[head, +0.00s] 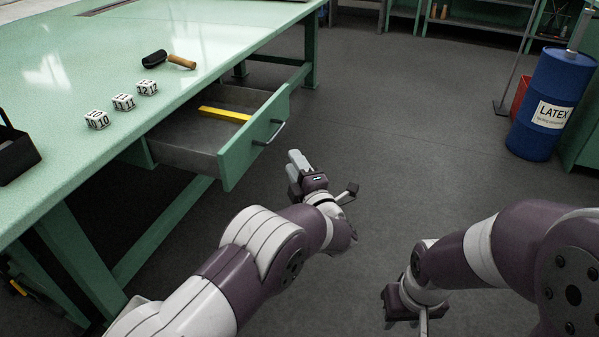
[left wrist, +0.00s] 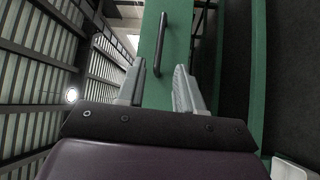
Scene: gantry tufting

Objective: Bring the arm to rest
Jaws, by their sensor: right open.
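My left gripper (head: 298,162) is just in front and to the right of an open green drawer (head: 236,158), in the head view. Its two fingers stand apart with nothing between them, as the left wrist view (left wrist: 159,88) shows. The drawer's bar handle (head: 270,132) shows beyond the fingers in the left wrist view (left wrist: 160,45), with a gap between handle and fingers. My right gripper (head: 404,308) hangs low at the bottom of the head view, over the floor, pointing down. It is open, though its fingertips are mostly cut off by the frame's lower edge.
The green workbench (head: 60,75) holds several things: number cubes (head: 123,102), a wooden-handled tool (head: 182,62) and a black tray (head: 14,152). A yellow bar (head: 225,115) lies in the drawer. A blue latex drum (head: 545,100) stands at right; the floor between is clear.

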